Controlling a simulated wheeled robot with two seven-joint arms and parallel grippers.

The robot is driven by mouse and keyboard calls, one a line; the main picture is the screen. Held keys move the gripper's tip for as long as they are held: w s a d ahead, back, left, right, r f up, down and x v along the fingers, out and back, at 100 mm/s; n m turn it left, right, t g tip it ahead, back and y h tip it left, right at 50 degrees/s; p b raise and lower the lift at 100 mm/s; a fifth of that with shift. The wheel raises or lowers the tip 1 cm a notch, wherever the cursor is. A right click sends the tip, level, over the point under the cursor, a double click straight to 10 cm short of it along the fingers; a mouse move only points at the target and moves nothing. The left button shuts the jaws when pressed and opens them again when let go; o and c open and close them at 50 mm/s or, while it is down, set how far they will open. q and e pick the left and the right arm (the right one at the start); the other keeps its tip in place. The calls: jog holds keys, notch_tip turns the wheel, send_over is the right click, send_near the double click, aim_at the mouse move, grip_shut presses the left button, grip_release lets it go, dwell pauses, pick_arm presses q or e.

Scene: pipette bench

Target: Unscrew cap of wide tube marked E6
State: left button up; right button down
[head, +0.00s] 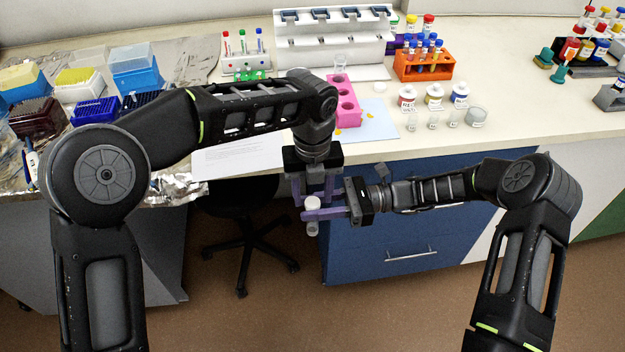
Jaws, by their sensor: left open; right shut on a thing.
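A wide tube (312,229) with a white cap (313,203) hangs upright in front of the bench edge. Its marking is too small to read, so I cannot confirm E6. My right gripper (309,215) comes in from the right and is shut on the tube, just below the cap. My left gripper (316,194) points down from above with its fingers open, just over the cap. Its fingers partly overlap the view of the cap's surroundings, and I cannot tell whether they touch it.
A pink rack (346,113) stands on the bench behind, near a blue sheet (378,122). Several bottles, such as a red-labelled one (407,98), and an orange tube rack (425,70) stand to the right. A blue drawer cabinet (400,225) is below. A dark chair (243,240) stands under the bench.

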pick_arm(q)
jog(key=shift+f, duration=0.6)
grip_shut()
jog(key=shift+o, duration=0.3)
grip_release()
jog(key=shift+r, duration=2.3)
